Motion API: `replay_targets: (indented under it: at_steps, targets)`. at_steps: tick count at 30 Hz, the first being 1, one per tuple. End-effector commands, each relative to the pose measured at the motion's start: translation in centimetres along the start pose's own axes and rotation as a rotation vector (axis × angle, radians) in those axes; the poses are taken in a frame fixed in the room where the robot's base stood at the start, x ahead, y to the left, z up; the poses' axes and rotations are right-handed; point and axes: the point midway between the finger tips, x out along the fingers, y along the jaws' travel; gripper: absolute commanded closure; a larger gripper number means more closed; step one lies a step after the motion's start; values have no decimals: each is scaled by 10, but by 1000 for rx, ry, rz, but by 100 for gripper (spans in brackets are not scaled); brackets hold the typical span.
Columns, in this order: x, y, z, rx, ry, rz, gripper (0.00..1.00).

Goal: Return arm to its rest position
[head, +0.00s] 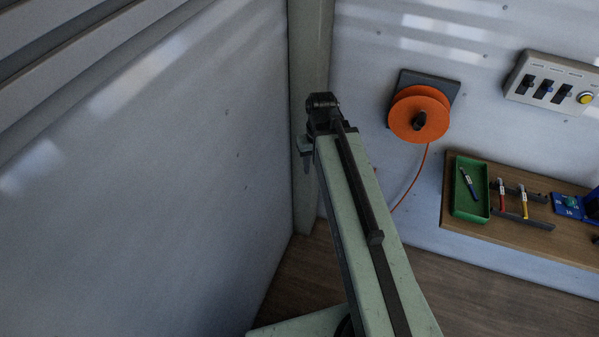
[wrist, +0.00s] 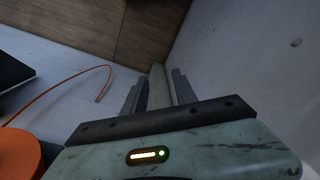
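My arm stretches up from the bottom of the head view, its pale green link ending in a dark joint near the corner post. My gripper (wrist: 157,82) shows in the wrist view with its two dark fingers apart. A pale strip, which looks like the corner post, shows between the fingers, and I see nothing held.
The corner post (head: 312,60) stands close behind the arm's end. A wooden shelf (head: 520,235) bears a green tray (head: 484,205) and pens. The left wall (head: 190,190) is bare.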

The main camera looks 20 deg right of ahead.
Motion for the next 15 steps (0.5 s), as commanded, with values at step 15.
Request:
replay_targets:
  at_steps: [15]
  targets:
    - [9,-59,16,-20,-29,31,66]
